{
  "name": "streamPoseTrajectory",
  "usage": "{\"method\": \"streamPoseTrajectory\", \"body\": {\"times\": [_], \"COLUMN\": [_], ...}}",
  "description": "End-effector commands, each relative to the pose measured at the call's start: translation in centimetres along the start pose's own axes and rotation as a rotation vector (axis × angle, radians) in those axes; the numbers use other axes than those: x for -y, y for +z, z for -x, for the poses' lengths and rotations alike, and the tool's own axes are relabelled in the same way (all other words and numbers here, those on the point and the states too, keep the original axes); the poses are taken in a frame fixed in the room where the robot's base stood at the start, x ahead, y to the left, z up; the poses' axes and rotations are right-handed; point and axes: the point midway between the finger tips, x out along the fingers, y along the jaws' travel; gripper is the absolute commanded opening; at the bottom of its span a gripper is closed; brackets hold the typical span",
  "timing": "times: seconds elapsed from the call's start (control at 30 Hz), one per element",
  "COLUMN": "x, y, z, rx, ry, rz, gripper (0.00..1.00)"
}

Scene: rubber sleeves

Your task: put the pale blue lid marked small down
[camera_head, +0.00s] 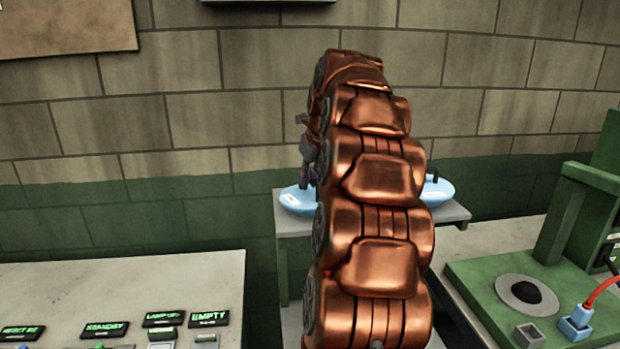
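Two pale blue lids show at the small grey shelf against the wall. The left lid (297,201) has a white label, too small to read, and is partly covered by my copper-coloured arm. The right lid (437,190) has a dark knob and is also partly hidden by the arm. I cannot tell which one is marked small. My gripper (309,172) is mostly hidden at the arm's left side, right above the left lid and close to its top. I cannot see whether its fingers hold the knob, or whether this lid rests on the shelf.
The grey shelf (452,212) is largely blocked by my arm. A control desk (120,275) with lit signs stands at the left. A brick wall closes the back.

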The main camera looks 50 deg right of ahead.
Motion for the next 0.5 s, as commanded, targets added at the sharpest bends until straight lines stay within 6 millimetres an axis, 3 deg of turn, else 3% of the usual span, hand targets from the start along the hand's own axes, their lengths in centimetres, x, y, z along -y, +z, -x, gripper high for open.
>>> {"method": "streamPoseTrajectory", "body": {"times": [0.2, 0.5], "x": [-0.02, -0.03], "y": [0.02, 0.1], "z": [0.02, 0.18], "rx": [0.0, 0.0], "ry": [0.0, 0.0], "rz": [0.0, 0.001], "gripper": [0.37, 0.37]}}
